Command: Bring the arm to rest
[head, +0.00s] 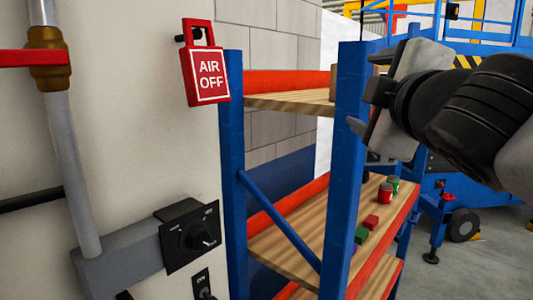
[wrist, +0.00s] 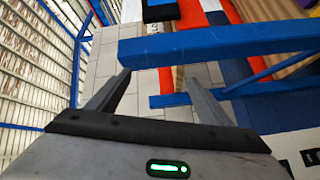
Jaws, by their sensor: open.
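My gripper (head: 362,90) is at the upper right of the head view, in front of or beside the blue front post of a shelf rack. The wrist view shows its two fingers spread apart (wrist: 157,80) with nothing between them. A blue rack beam (wrist: 220,42) crosses just past the fingertips in that view; I cannot tell the exact gap. My dark arm links fill the right edge of the head view.
The rack (head: 352,180) has wooden shelves with red and green blocks (head: 366,224) and small cans (head: 386,190). A red AIR OFF tag (head: 206,62) hangs on the left wall. Below it is a black rotary switch (head: 196,238). A blue machine stands behind at right.

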